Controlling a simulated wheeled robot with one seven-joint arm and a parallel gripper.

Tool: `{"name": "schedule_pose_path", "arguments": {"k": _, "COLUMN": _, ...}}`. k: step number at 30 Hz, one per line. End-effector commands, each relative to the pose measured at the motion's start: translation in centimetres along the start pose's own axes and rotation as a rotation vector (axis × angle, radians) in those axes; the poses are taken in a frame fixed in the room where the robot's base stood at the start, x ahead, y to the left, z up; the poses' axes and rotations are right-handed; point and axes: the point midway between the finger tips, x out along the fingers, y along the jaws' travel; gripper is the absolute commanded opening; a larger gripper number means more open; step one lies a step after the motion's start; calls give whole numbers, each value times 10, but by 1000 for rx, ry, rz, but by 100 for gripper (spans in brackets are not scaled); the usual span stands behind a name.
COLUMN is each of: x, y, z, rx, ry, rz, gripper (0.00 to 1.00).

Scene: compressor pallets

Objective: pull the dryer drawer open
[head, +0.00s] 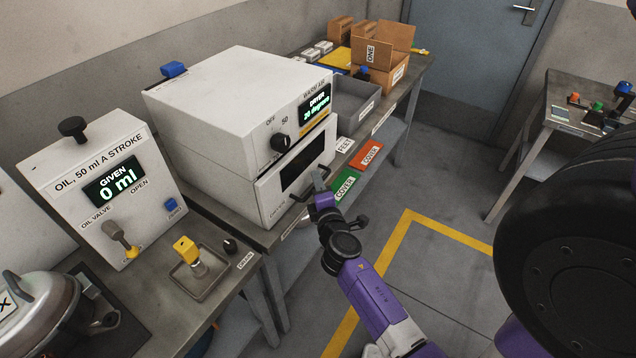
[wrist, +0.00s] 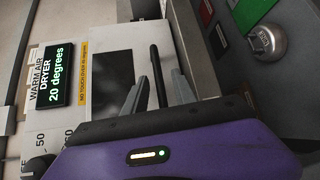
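The white warm air dryer (head: 240,95) stands on the bench in the head view, its display reading 20 degrees. Its drawer (head: 270,201) is the lower white front with a dark window, and looks closed. The drawer also shows in the wrist view, with its dark window (wrist: 108,72) to the left of my fingers. The drawer's black bar handle (wrist: 154,62) runs between my two fingers. My gripper (head: 319,184) is at the drawer front. In the wrist view my gripper (wrist: 160,80) is open, with visible gaps between the handle and both fingers.
The oil dispenser (head: 85,175) stands left of the dryer. A grey tray (head: 352,98) and cardboard box (head: 384,70) are to the right. Green (head: 346,185) and red (head: 367,154) cover labels lie beside the drawer. Yellow-lined floor (head: 425,250) is open in front.

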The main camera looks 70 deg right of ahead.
Motion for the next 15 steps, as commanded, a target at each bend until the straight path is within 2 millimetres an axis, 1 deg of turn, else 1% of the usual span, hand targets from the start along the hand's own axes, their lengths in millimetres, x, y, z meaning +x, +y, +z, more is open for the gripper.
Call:
{"name": "schedule_pose_path", "arguments": {"k": 8, "x": 1, "y": 0, "z": 0, "rx": 0, "ry": 0, "rz": 0, "gripper": 32}}
{"name": "schedule_pose_path", "arguments": {"k": 12, "x": 1, "y": 0, "z": 0, "rx": 0, "ry": 1, "rz": 0, "gripper": 5}}
{"name": "schedule_pose_path", "arguments": {"k": 13, "x": 1, "y": 0, "z": 0, "rx": 0, "ry": 1, "rz": 0, "gripper": 0}}
{"name": "schedule_pose_path", "arguments": {"k": 15, "x": 1, "y": 0, "z": 0, "rx": 0, "ry": 1, "rz": 0, "gripper": 0}}
